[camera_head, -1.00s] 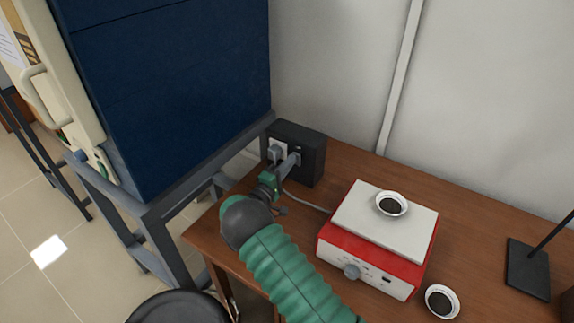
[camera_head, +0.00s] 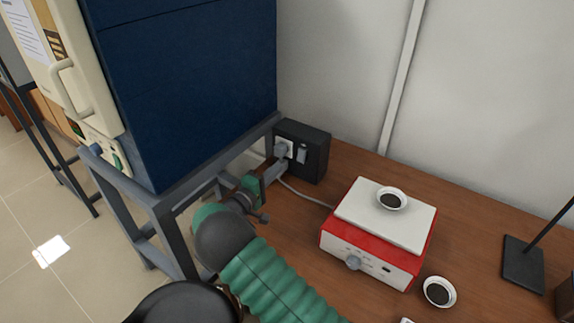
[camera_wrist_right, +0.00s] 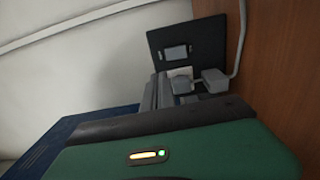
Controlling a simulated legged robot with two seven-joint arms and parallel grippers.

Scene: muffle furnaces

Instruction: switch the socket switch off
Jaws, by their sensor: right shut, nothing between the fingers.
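The black socket box (camera_head: 316,155) stands at the back left of the wooden table, against the wall side of the blue furnace. Its front carries a grey switch (camera_head: 302,153) on the right and a plugged-in grey plug (camera_head: 283,149) on the left. My right gripper (camera_head: 281,166) is shut and empty, just in front of and below the plug, apart from the switch. In the right wrist view the switch (camera_wrist_right: 176,53) shows on the dark panel, with the plug (camera_wrist_right: 213,80) beside the gripper's fingers (camera_wrist_right: 157,92). The switch's on or off position cannot be told. My left gripper is out of view.
A red and white hotplate (camera_head: 375,240) with a small dish (camera_head: 392,200) sits right of my arm. Another dish (camera_head: 439,292) and a black stand (camera_head: 523,263) are farther right. The blue furnace (camera_head: 190,90) on its grey frame blocks the left. A cable runs across the table.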

